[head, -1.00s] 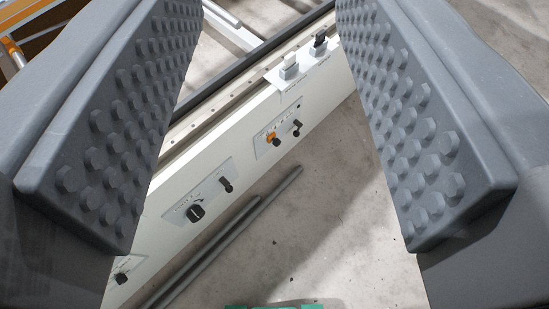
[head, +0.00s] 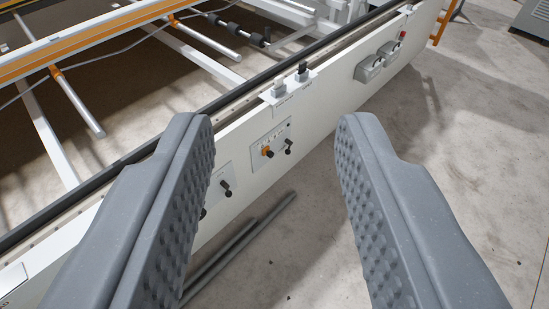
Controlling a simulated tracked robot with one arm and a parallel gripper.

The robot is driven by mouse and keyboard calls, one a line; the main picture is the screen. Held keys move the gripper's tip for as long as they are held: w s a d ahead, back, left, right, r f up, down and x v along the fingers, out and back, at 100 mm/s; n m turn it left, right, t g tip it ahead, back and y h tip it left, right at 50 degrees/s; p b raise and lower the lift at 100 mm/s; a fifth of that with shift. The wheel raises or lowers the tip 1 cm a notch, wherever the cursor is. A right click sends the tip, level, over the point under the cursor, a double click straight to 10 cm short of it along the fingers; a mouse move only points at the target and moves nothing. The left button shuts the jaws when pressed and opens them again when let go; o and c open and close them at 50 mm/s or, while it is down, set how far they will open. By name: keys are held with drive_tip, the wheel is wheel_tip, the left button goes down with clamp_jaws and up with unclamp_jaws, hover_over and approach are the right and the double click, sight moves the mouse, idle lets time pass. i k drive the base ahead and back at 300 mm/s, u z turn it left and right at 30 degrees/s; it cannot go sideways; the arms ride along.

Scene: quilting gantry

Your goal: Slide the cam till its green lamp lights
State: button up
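My gripper (head: 276,125) is open and empty. Its two grey, studded fingers point toward a long white machine rail. On the rail's top edge, just beyond the fingertips, are a small block with a white knob (head: 279,84) and one with a black knob (head: 302,72). I cannot tell which of these parts is the cam. No lit green lamp shows. The left finger covers part of the rail's front.
The white rail (head: 340,98) runs diagonally from lower left to upper right. Grey boxes (head: 370,68) with a red part sit farther along it. Dark rods (head: 240,245) lie on the floor below. Frame bars (head: 80,105) lie behind. The concrete floor at right is open.

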sight(266, 151)
drive_tip(key=z, duration=0.5)
drive_tip(key=i, duration=1.55)
drive_tip(key=u, duration=0.3)
